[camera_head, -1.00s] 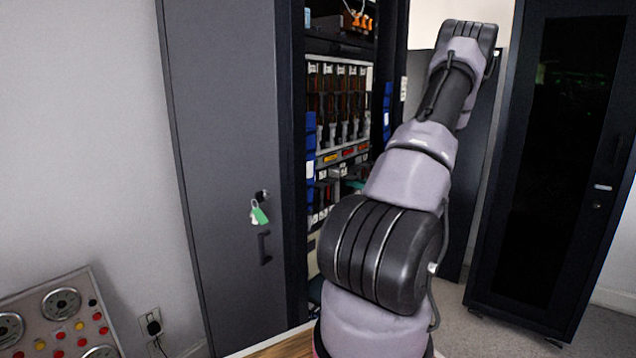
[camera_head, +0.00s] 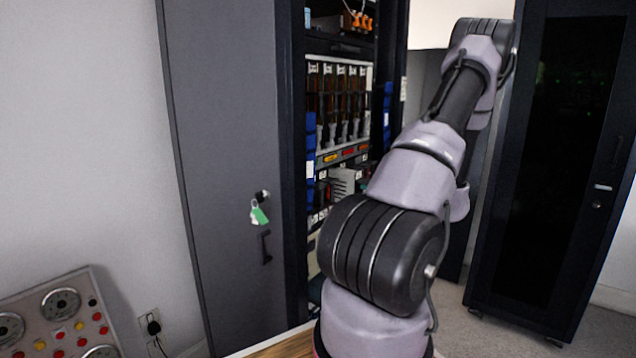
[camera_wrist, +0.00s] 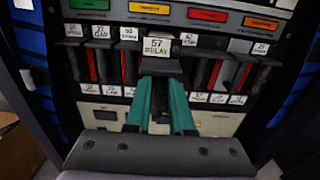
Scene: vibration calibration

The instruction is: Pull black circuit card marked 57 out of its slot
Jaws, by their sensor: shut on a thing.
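The black circuit card marked 57 (camera_wrist: 158,64) is in the middle of the wrist view, with a white label reading "57 RELAY". It looks larger and nearer than the cards beside it, standing forward of their fronts. My gripper (camera_wrist: 160,80) has two teal fingers shut on the front of this card. I cannot tell whether the card's rear edge is still inside its slot. In the head view my arm hides my gripper and the card.
Other labelled cards (camera_wrist: 100,62) stand in a row on both sides, close to the held one. Coloured labels (camera_wrist: 208,14) run above. The rack (camera_head: 338,62) stands inside a cabinet with an open grey door (camera_head: 225,150). A dark cabinet (camera_head: 548,160) stands at right.

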